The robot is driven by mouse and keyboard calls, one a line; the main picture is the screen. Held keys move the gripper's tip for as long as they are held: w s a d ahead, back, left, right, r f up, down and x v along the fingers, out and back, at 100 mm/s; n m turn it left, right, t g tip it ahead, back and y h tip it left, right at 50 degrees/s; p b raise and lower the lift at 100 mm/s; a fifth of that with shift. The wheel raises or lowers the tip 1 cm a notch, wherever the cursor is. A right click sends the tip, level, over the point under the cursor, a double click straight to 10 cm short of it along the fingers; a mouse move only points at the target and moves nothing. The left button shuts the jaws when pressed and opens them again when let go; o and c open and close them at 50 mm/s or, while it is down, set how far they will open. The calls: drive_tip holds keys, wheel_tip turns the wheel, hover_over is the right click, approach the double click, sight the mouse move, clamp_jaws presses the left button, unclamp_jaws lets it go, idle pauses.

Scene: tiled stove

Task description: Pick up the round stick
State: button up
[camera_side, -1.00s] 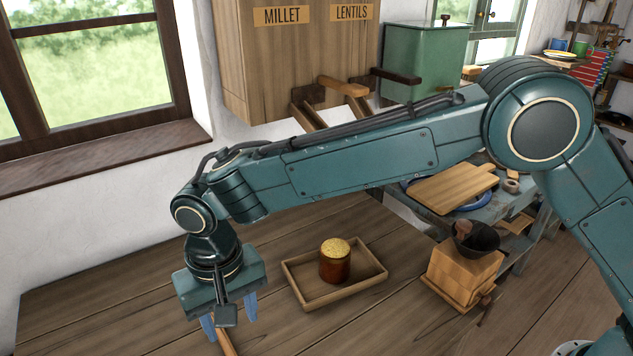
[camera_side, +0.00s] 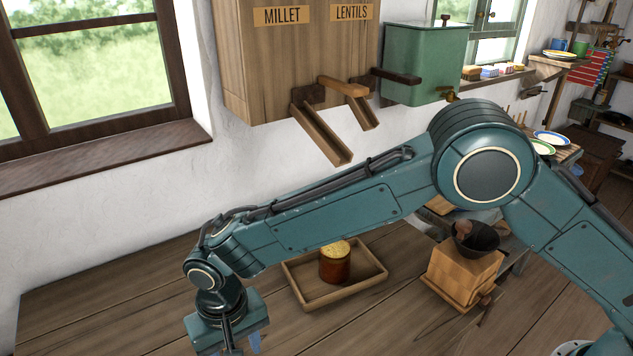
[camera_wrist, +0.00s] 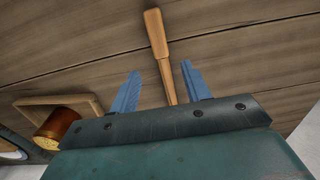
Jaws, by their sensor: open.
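The round stick (camera_wrist: 161,52) is a light wooden rod with a thicker handle end, lying on the wooden table. In the wrist view it runs between the two blue fingers of my gripper (camera_wrist: 158,92). The fingers are apart, one on each side of it, and neither seems to touch it. Its lower end is hidden behind the gripper body. In the side view my gripper (camera_side: 232,345) is low at the bottom edge, its fingertips partly cut off, and the stick is not visible there.
A wooden tray (camera_side: 368,283) holding a brown jar (camera_side: 335,268) with a yellowish top stands right of my gripper. A wooden grinder (camera_side: 462,272) is farther right. Two wooden chutes (camera_side: 322,135) jut from the wall cabinet. The table left of my gripper is clear.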

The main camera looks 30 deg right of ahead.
drive_tip(key=shift+f, duration=0.4)
drive_tip(key=shift+a+f, duration=0.15)
drive_tip(key=shift+f, duration=2.4)
clamp_jaws()
drive_tip(key=shift+r, duration=0.1)
wheel_tip(320, 180, up, 20)
drive_tip(key=shift+w, duration=0.1)
